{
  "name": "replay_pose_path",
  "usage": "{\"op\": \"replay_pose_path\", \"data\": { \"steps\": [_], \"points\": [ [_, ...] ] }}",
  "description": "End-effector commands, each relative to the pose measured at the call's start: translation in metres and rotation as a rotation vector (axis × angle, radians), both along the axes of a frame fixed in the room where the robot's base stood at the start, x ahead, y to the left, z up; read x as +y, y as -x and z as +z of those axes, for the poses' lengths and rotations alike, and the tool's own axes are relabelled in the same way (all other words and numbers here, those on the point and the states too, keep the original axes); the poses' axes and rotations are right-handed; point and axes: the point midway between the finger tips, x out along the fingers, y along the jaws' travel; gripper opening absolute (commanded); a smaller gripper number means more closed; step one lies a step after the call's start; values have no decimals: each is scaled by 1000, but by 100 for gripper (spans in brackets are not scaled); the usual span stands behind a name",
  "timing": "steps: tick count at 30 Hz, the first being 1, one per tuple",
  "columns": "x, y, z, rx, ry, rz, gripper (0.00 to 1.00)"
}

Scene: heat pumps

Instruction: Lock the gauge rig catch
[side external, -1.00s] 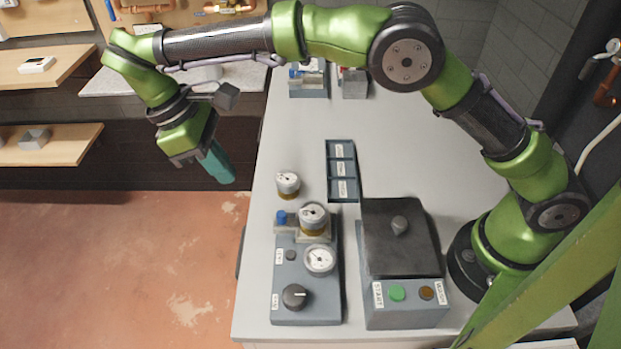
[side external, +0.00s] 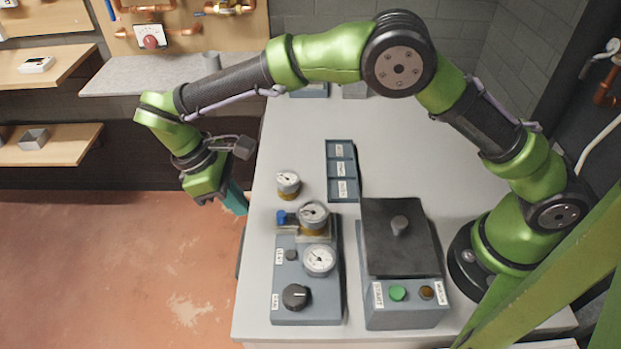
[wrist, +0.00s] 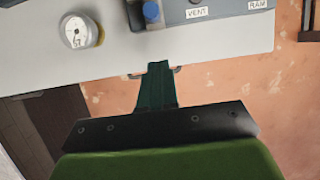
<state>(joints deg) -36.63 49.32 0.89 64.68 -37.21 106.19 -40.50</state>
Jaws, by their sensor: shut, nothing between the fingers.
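The gauge rig (side external: 305,290) is a grey-blue box near the front left edge of the table. A gauge (side external: 314,216) sits upright in its seat at the rig's far end, and a second dial (side external: 319,260) is on its top. The blue catch (side external: 281,217) is at the rig's far left corner; it also shows at the top of the wrist view (wrist: 151,12). My gripper (side external: 236,205) is shut and empty, just off the table's left edge, to the left of the catch and apart from it. Its teal fingers (wrist: 155,85) point toward the table edge in the wrist view.
A loose gauge (side external: 288,184) stands on the table just beyond the rig. A lidded box with green and brown buttons (side external: 405,300) stands right of the rig. The table's middle back is clear.

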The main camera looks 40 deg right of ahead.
Motion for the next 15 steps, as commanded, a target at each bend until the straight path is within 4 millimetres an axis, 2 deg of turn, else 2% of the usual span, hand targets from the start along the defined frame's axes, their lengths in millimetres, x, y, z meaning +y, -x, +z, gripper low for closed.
{"op": "replay_pose_path", "data": {
  "steps": [1,9,15],
  "points": [
    [-4,4,-11,5,2,-1,0],
    [-24,24,-7,1,-1,-2,0],
    [-30,30,-7,0,-1,-1,0]
  ]
}}
